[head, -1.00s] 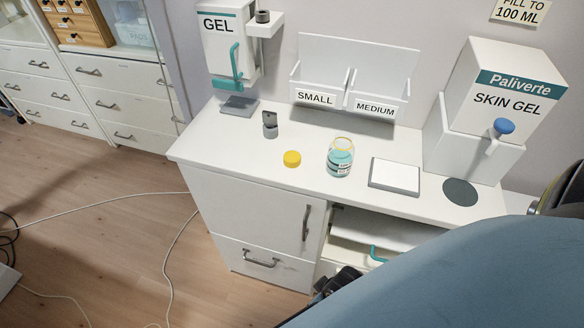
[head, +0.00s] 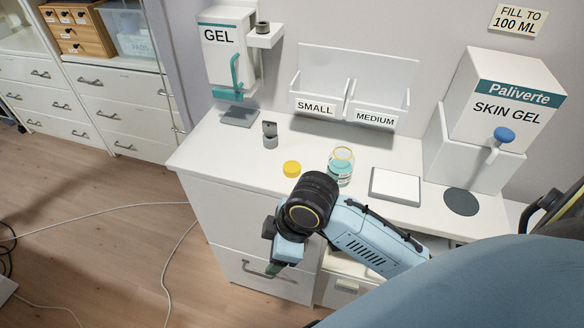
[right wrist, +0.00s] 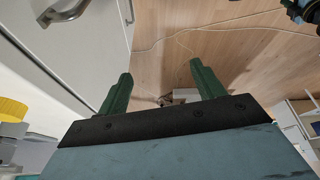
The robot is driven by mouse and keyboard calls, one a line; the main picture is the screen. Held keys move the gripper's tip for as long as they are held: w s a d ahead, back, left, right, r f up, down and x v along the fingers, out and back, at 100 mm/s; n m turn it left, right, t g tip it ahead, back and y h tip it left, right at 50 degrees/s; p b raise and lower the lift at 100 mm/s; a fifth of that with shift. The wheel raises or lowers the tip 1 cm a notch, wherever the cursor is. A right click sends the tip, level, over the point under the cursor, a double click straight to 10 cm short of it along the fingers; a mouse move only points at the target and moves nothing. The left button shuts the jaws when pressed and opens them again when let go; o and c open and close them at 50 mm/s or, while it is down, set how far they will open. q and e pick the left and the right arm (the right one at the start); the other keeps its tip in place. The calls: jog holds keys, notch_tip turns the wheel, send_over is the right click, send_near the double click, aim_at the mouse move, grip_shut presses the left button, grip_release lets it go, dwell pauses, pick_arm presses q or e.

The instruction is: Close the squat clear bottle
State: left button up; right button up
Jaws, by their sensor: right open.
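The squat clear bottle (head: 340,172) stands upright on the white counter, with a yellowish ring at its uncovered mouth and a teal band. A yellow lid (head: 291,168) lies on the counter to its left, apart from it. My right gripper (head: 273,268) hangs in front of the counter, below and in front of the lid and bottle. In the right wrist view its green fingers (right wrist: 160,80) are apart with nothing between them, pointing down over the floor. My left gripper is not in view.
A white flat pad (head: 396,184) and a dark disc (head: 461,201) lie right of the bottle. A small grey item (head: 270,138) stands behind the lid. The GEL dispenser (head: 227,55), labelled bins (head: 350,80) and SKIN GEL box (head: 500,105) line the wall.

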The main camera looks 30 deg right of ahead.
jog(key=w+d+r+n, duration=0.2)
jog(key=w+d+r, duration=0.1)
jog(key=w, duration=0.1)
jog(key=w+d+r+n+g+h, duration=0.1)
jog(key=w+d+r+n, duration=0.2)
jog(key=w+r, duration=0.1)
jog(key=w+d+r+n+g, duration=0.1)
jog(key=w+d+r+n, duration=0.1)
jog(key=w, duration=0.3)
jog(key=shift+d+r+n+h, duration=0.3)
jog(key=shift+d+r, duration=0.45)
jog(key=shift+d, duration=0.15)
jog(key=w+d+r+n+g, duration=0.1)
jog(key=w+d+r, duration=0.1)
jog(key=d+r, duration=0.3)
jog(key=shift+w+d+r, duration=0.15)
jog(key=shift+d+r, duration=0.05)
jog(key=shift+r, duration=0.7)
send_over(294, 166)
notch_tip(294, 166, down, 8)
jog(key=shift+f+b, duration=0.1)
jog(key=shift+b, duration=0.35)
